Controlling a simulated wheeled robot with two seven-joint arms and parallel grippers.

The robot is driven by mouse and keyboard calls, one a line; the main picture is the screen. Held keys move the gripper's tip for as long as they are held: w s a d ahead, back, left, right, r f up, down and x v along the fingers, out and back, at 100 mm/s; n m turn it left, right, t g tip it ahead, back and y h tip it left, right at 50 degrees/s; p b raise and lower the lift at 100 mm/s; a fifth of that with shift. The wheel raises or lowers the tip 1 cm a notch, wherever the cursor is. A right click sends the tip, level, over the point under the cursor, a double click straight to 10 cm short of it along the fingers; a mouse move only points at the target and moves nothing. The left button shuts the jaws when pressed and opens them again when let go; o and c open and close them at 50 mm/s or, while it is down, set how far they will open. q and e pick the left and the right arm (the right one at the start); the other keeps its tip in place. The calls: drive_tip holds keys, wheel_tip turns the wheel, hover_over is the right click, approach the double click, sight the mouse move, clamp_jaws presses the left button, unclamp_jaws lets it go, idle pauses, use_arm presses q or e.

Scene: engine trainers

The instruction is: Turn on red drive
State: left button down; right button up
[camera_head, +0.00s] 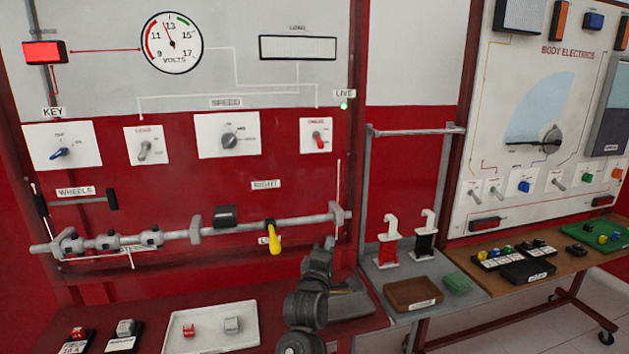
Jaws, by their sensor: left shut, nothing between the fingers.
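A toggle switch with a red lever (319,139) sits on a small white plate at the right of the red board, under a small label that is hard to read. Its lever looks tilted, but its exact position is too small to tell. A green light (344,106) labelled LIVE glows just above it. My left gripper (328,244) is shut and empty, below the switch and clear of it, near the right end of the grey shaft. My right gripper is not in view.
A grey shaft (170,234) with a yellow lever (273,238) crosses the board just left of my gripper. A KEY switch (60,153), another toggle (144,150) and a SPEED knob (229,141) are left of the red switch. A white tray (212,344) lies below.

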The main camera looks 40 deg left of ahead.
sight(319, 142)
use_arm(q)
drive_tip(key=s+a+r+n+y, duration=0.1)
drive_tip(key=a+r+n+y, duration=0.2)
drive_tip(key=r+n, duration=0.3)
drive_tip(key=a+r+n+g+y, duration=0.1)
drive_tip(key=a+r+n+y, duration=0.2)
drive_tip(key=r+n+y, duration=0.2)
drive_tip(key=shift+s+a+r+n, duration=0.35)
drive_tip(key=shift+a+r+n, duration=0.05)
drive_tip(key=shift+r+n, duration=0.55)
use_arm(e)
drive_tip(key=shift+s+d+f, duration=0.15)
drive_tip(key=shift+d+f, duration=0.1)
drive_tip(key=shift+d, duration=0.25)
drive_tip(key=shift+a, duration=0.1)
